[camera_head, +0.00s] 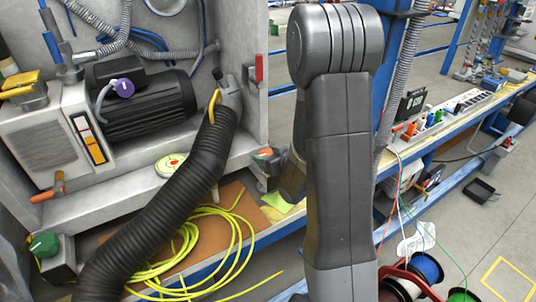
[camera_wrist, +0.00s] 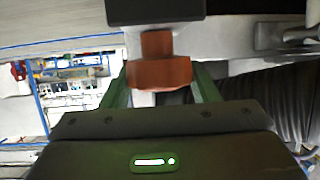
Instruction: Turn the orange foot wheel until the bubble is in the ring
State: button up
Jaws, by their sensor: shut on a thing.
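The orange foot wheel (camera_wrist: 160,74) is between the two green fingers of my gripper (camera_wrist: 161,84) in the wrist view. The gripper is shut on it. In the head view a small part of the orange wheel (camera_head: 263,153) shows at the right end of the machine's base; my arm hides most of the gripper there. The round yellow-green bubble level (camera_head: 171,165) lies on the machine's ledge, partly beside the black hose. It is too small to tell where its bubble sits against the ring.
A thick black ribbed hose (camera_head: 165,205) runs in front of the machine. A green wheel (camera_head: 43,244) stands at the left front, below an orange handle (camera_head: 50,190). Coiled yellow cable (camera_head: 190,250) lies below. A blue-edged bench (camera_head: 450,142) with coloured items is at the right.

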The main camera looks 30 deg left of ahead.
jog(key=n+g+p, duration=0.2)
jog(key=g+p, duration=0.1)
jog(key=n+g+p, duration=0.2)
jog(key=shift+w+d+r+y, duration=0.1)
jog(key=shift+w+r+y, duration=0.05)
jog(key=shift+r+y, duration=0.2)
jog(key=n+g+p, duration=0.2)
jog(key=p, duration=0.1)
jog(key=shift+f+p, duration=0.15)
jog(key=shift+p, duration=0.2)
jog(key=shift+f+n+g+p, duration=0.15)
jog(key=shift+n+g+p, duration=0.3)
jog(key=shift+n+g, duration=0.2)
jog(key=o, duration=0.9)
jog(key=shift+o, duration=0.2)
